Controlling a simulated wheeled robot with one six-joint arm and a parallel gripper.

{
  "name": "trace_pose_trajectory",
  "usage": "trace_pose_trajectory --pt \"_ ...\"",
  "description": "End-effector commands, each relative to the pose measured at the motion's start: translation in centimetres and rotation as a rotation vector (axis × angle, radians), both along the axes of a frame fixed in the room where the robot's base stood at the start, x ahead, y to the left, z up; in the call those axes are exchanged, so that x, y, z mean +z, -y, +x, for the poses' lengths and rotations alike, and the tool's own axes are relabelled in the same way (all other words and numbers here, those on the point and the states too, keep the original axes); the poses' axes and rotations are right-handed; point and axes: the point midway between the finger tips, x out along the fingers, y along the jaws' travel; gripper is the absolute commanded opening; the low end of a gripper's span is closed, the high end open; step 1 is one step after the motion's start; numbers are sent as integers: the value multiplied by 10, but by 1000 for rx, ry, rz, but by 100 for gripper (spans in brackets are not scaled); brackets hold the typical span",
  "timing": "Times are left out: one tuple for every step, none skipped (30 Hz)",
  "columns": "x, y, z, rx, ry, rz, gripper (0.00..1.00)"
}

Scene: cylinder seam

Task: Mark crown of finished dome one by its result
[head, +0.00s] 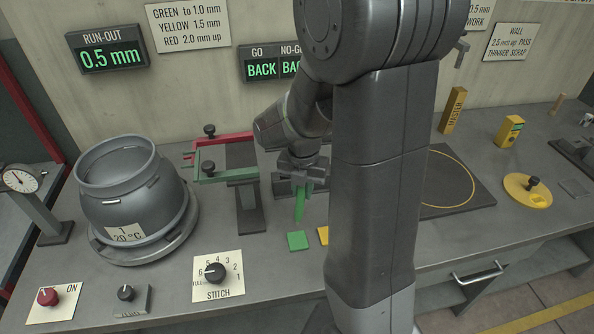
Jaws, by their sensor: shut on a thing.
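Dome one (130,195) is a grey round vessel at the left, with an open collar on top and a label reading 1 and 20 °C. It sits on a round grey turntable (150,251). The run-out display (108,50) reads 0.5 mm. The wall sign (203,35) says green to 1.0 mm, yellow 1.5 mm, red 2.0 mm up. My gripper (300,182) is shut on a green marker (299,206), held upright above the bench, right of the dome and apart from it. A green square (297,241) lies just below; a yellow square (323,235) is partly hidden by my arm.
Red and green gauge frames (228,174) stand between dome and gripper. A dial gauge (21,181) stands left of the dome. The stitch dial (217,273) and a red knob (47,297) are at the front. My arm hides the bench middle.

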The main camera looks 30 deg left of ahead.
Motion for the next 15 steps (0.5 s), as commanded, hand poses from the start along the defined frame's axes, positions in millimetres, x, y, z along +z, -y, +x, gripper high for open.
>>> trace_pose_trajectory --pt "-3 1 -1 0 -3 0 0" --pt "-4 1 -1 0 -3 0 0" --pt "-6 1 -1 0 -3 0 0" --pt "-8 1 -1 0 -3 0 0" --pt "-10 1 -1 0 -3 -1 0" --pt "-13 1 -1 0 -3 -1 0" --pt "-16 1 -1 0 -3 -1 0" --pt "-19 1 -1 0 -3 -1 0" --pt "-23 1 -1 0 -3 -1 0" --pt "-26 1 -1 0 -2 0 0" --pt "-30 1 -1 0 -2 0 0" --pt "-34 1 -1 0 -2 0 0" --pt "-38 0 -1 0 -2 1 0" --pt "-41 0 0 0 -1 1 0" --pt "-45 0 0 0 -1 1 0"
